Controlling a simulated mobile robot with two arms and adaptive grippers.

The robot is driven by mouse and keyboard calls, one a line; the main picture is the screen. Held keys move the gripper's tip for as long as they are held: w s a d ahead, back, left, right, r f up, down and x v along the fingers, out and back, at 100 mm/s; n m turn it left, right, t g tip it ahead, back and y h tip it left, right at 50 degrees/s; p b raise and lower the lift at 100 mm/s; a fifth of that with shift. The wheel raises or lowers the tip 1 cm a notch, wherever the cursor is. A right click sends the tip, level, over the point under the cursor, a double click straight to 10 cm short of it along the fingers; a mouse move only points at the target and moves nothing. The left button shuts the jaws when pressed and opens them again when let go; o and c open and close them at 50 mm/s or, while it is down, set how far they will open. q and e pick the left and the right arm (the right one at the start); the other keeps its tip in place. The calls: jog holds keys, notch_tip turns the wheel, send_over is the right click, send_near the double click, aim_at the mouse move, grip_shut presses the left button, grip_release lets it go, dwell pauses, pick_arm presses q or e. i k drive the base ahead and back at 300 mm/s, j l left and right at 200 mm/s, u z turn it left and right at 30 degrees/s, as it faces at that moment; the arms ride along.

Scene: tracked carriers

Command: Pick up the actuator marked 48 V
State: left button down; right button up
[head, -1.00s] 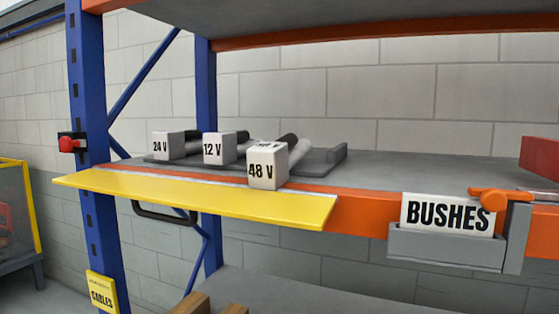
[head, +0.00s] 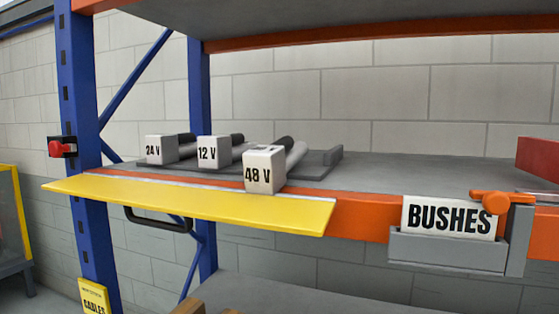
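The actuator marked 48 V (head: 264,172) lies on the shelf, its white block end facing me at the shelf's front edge and its grey and dark cylinders running back. To its left lie the actuator marked 12 V (head: 208,152) and the actuator marked 24 V (head: 158,150), set a little farther back. A dark grey tray (head: 332,157) lies under or behind them. Neither of my grippers shows in the head view.
A yellow flap (head: 190,204) with a black handle (head: 158,220) juts out along the shelf front. A BUSHES sign sits in a grey holder (head: 445,250) at right. Blue uprights (head: 80,150) stand at left.

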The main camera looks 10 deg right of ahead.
aim_at(266, 168)
jog(key=i+j+z, duration=0.45)
jog(key=i+j, duration=0.25)
jog(key=j, duration=0.1)
